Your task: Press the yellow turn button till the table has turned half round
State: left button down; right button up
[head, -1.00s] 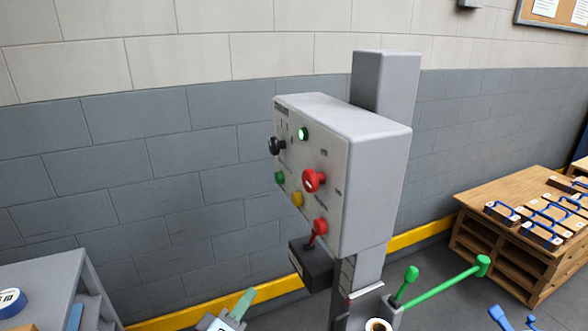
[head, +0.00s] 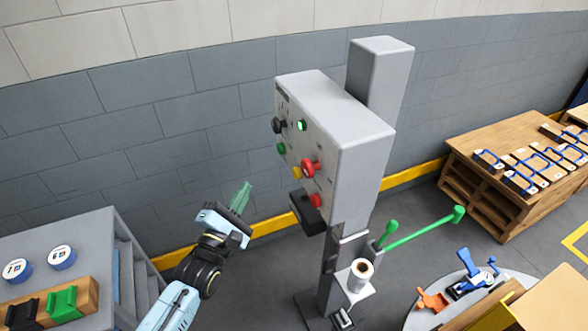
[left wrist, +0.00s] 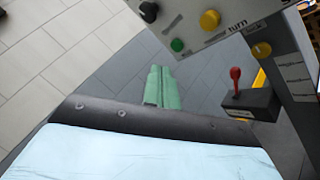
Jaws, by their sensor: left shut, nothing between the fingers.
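The yellow turn button (head: 297,172) is on the face of a grey control box (head: 345,140) on a post, below a green button and left of a large red knob. In the left wrist view the yellow button (left wrist: 210,20) sits above the printed word "turn", right of a green button (left wrist: 178,45). My left gripper (head: 241,195) is shut and empty, left of the box and a little lower, apart from it. Its green fingers (left wrist: 161,88) lie together in the left wrist view, below the green button. My right gripper is not in view.
A black box (head: 307,212) with a red lever (left wrist: 235,80) juts out under the panel. A roll holder and green levers (head: 425,232) stand right of the post. A grey bench (head: 60,240) is at left, a wooden pallet (head: 510,150) at right.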

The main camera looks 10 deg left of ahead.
aim_at(297, 173)
pick_arm(q)
jog(key=w+d+b, duration=0.3)
jog(key=w+d, duration=0.2)
jog(key=d, duration=0.2)
jog(key=shift+d, duration=0.15)
dwell(0.3)
dwell(1.9)
jog(key=shift+w+d, duration=0.2)
jog(key=shift+d, duration=0.15)
